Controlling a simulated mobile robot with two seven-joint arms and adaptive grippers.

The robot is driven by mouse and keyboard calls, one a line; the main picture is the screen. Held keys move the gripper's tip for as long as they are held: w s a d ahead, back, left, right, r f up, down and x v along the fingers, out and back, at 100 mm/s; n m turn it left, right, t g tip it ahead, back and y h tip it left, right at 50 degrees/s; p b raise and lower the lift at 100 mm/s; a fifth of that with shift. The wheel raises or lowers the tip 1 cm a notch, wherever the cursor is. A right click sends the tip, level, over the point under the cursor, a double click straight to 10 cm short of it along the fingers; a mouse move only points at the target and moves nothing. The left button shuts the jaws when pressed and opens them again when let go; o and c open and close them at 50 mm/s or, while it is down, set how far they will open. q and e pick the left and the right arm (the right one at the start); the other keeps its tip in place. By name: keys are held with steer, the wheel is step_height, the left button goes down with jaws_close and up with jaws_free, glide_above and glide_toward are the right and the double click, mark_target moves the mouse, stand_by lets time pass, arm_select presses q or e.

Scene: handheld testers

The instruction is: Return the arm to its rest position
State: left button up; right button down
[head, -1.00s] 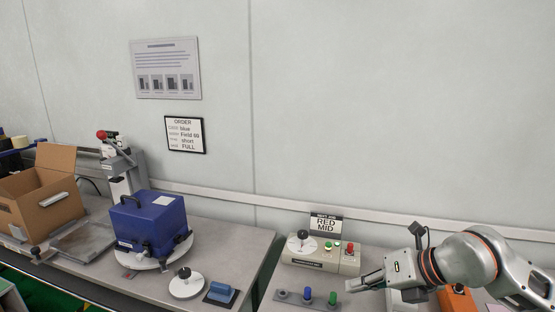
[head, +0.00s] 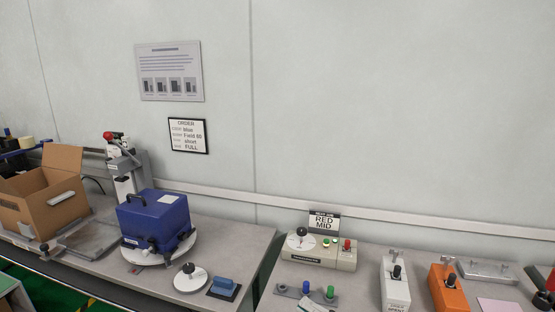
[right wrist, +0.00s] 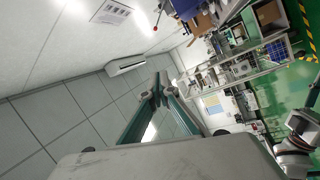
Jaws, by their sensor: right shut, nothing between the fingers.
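My right gripper (right wrist: 156,93) shows in the right wrist view, with its fingers together and nothing between them. Behind its fingers are wall or ceiling panels and a distant part of the room, so it is clear of the bench things. In the head view the right arm no longer lies over the bench; a dark shape at the far right edge is too cut off to name. My left gripper is in neither view.
On the bench stand a blue case (head: 153,222) on a round turntable, an open cardboard box (head: 45,203), a beige control box (head: 318,252), a white tester (head: 396,291) and an orange tester (head: 447,292). An order sign (head: 188,135) hangs on the wall.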

steer(key=s+d+f+m+t+h, duration=0.1)
steer(key=d+f+m+t+h, duration=0.1)
steer(key=d+f+m+h, duration=0.5)
steer(key=s+d+f+m+t+h, duration=0.1)
steer(key=d+f+m+t+h, duration=0.2)
steer(key=f+m, duration=0.6)
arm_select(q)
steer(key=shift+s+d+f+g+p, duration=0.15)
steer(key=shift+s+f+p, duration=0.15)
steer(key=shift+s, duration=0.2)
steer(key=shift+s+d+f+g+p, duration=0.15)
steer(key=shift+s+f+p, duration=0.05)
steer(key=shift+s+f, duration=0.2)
arm_select(e)
steer(key=s+d+f+m+g+h, duration=0.2)
steer(key=s+f+g, duration=0.1)
steer(key=s+f, duration=0.3)
steer(key=s+d+f+m+g+h, duration=0.1)
steer(key=s+f+m+g+h, duration=0.1)
steer(key=s+f, duration=0.5)
step_height(320, 180, down, 4)
steer(key=shift+d+f+m+g+h, duration=0.1)
steer(key=shift+d+m+g+h, duration=0.25)
steer(key=shift+g, duration=0.25)
